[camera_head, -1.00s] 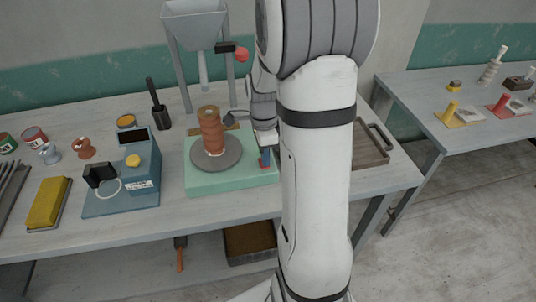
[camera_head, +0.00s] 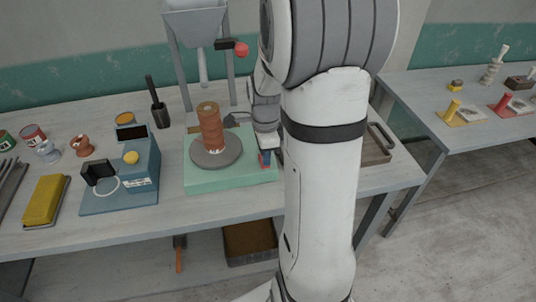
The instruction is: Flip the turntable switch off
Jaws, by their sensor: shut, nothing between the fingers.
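The turntable is a grey round disc (camera_head: 203,161) on a pale green base (camera_head: 208,181) on the workbench. A reddish-brown ribbed clay piece (camera_head: 211,126) stands on the disc, leaning slightly. A small blue and red part (camera_head: 264,159), which looks like the switch, is at the right side of the base, beside my arm. Its exact position is too small to tell. My gripper (camera_head: 238,118) is shut and empty, behind and right of the clay piece, above the bench. My forearm hides the right end of the base.
A blue device (camera_head: 140,180) with a dark screen and a yellow sponge-like block (camera_head: 46,202) stand left of the turntable. A hopper (camera_head: 195,25) on legs rises behind. A wooden tray (camera_head: 377,150) is right of my arm. A second table (camera_head: 420,100) stands further right.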

